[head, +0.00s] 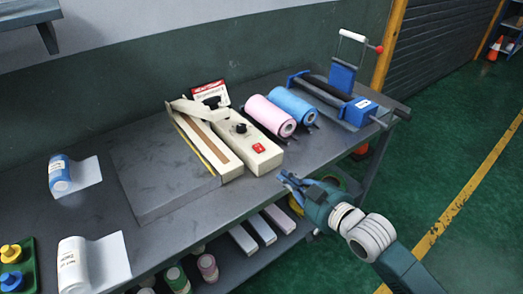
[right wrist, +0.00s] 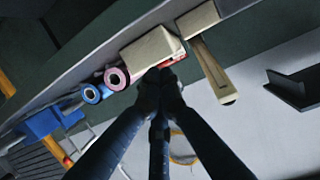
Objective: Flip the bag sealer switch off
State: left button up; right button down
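The bag sealer is a cream box (head: 233,139) with a long sealing arm, a black knob and a red switch (head: 259,148) on its front end. My right gripper (head: 283,176) is in front of the sealer's switch end, near the table's front edge, apart from the switch. In the right wrist view its dark fingers (right wrist: 159,76) come together at the tips with nothing seen between them. I cannot tell the switch's position. My left gripper is not in view.
A pink roll (head: 270,115) and a blue roll (head: 293,105) lie right of the sealer. A blue clamp device (head: 357,110) stands at the table's right end. A grey plate (head: 165,178) lies left of the sealer. The space before the table is open floor.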

jog(key=w+r+n+t+y, duration=0.1)
jog(key=w+r+y, duration=0.1)
jog(key=r, duration=0.5)
jog(key=shift+w+a, duration=0.25)
jog(key=shift+w, duration=0.25)
jog(key=shift+w, duration=0.1)
jog(key=p, duration=0.2)
send_over(261, 154)
jog(key=v, duration=0.2)
jog(key=shift+w+a+f, duration=0.1)
jog(key=shift+w+f, duration=0.1)
jog(key=shift+f, duration=0.3)
jog(key=f, duration=0.2)
jog(key=w+f, duration=0.1)
jog(key=shift+w+a, duration=0.1)
jog(key=shift+a, duration=0.3)
jog(key=shift+f, duration=0.65)
